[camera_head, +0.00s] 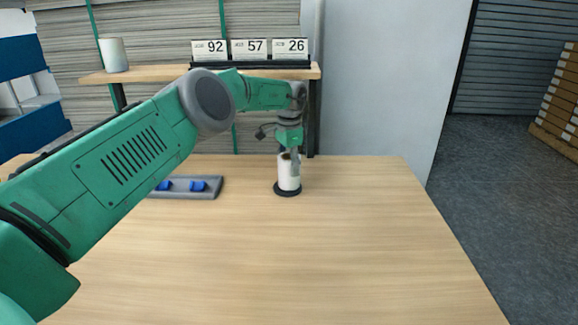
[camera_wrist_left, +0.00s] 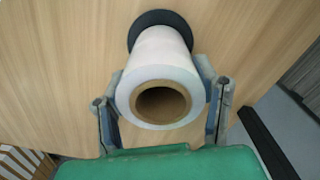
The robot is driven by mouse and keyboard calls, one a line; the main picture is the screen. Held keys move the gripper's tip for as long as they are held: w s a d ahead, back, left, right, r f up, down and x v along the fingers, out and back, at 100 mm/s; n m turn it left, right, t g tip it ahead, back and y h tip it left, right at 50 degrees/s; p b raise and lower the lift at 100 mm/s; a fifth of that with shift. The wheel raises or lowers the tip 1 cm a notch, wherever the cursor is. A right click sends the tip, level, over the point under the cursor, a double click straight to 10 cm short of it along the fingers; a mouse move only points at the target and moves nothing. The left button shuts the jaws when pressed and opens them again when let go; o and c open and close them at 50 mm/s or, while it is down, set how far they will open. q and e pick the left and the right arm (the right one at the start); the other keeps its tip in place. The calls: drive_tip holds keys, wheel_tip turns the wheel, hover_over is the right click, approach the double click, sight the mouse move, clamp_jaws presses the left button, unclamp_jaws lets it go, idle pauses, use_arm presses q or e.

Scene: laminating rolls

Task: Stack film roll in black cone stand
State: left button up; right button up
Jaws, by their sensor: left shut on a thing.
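A white film roll (camera_head: 288,176) with a brown core stands upright at the black round stand (camera_head: 287,190) on the table. In the left wrist view the film roll (camera_wrist_left: 163,62) is seen end-on with its open core facing the camera, and the black stand's rim (camera_wrist_left: 147,18) shows behind its far end. My left gripper (camera_head: 290,160) is shut on the film roll, with one finger on each side; the fingers also show in the left wrist view (camera_wrist_left: 162,105). The stand's cone is hidden. My right gripper is not in view.
A grey tray (camera_head: 212,187) with blue holders (camera_head: 198,185) lies left of the stand, partly behind my left arm. A wooden shelf (camera_head: 150,74) at the back holds a white roll (camera_head: 113,55) and number signs (camera_head: 249,49). The table's front and right are clear.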

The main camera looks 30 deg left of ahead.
use_arm(q)
drive_tip(key=shift+a, duration=0.2)
drive_tip(key=shift+a+f, duration=0.1)
drive_tip(key=shift+f, duration=0.05)
drive_tip(key=o, duration=1.3)
drive_tip(key=shift+a+f, duration=0.1)
drive_tip(key=shift+d, duration=0.2)
drive_tip(key=shift+r, duration=0.5)
wheel_tip(320, 180, up, 12)
drive_tip(key=p, duration=0.1)
drive_tip(key=shift+f, duration=0.15)
drive_tip(key=shift+s+f, duration=0.1)
